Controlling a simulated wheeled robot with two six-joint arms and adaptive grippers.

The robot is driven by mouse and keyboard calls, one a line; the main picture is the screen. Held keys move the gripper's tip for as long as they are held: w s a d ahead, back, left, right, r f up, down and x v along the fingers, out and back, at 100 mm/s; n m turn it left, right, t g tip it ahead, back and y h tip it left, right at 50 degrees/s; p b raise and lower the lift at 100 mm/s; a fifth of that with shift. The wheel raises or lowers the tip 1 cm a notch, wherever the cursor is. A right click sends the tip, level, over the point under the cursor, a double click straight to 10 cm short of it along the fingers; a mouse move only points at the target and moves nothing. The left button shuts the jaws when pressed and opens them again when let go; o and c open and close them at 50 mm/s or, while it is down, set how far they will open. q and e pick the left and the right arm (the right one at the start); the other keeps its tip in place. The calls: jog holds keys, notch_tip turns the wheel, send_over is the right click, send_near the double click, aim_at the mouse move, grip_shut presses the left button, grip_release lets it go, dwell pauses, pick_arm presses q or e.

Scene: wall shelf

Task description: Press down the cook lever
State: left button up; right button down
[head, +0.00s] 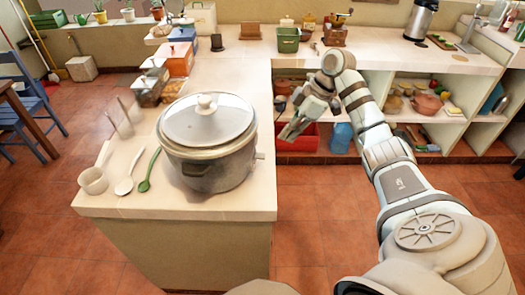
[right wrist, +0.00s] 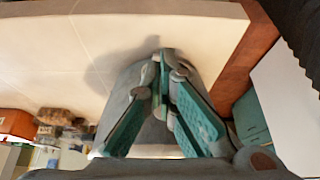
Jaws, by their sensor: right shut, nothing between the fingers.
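A large grey cooker (head: 207,160) with a glass lid and a pale knob stands on the near counter in the head view. A small tab (head: 259,155), which looks like the cook lever, sticks out low on its right side. My right gripper (head: 287,136) is shut and empty, off the counter's right edge. It points down and left, apart from the cooker in the head view. In the right wrist view its teal-padded fingers (right wrist: 160,60) meet at the tips. A grey surface lies behind them; I cannot tell whether it is the cooker. My left gripper is out of view.
Open shelves with a red crate (head: 297,143) and a blue jug (head: 341,137) lie beyond my right arm.

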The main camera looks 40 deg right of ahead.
jog(key=v, duration=0.6)
jog(key=shift+s+r, duration=0.1)
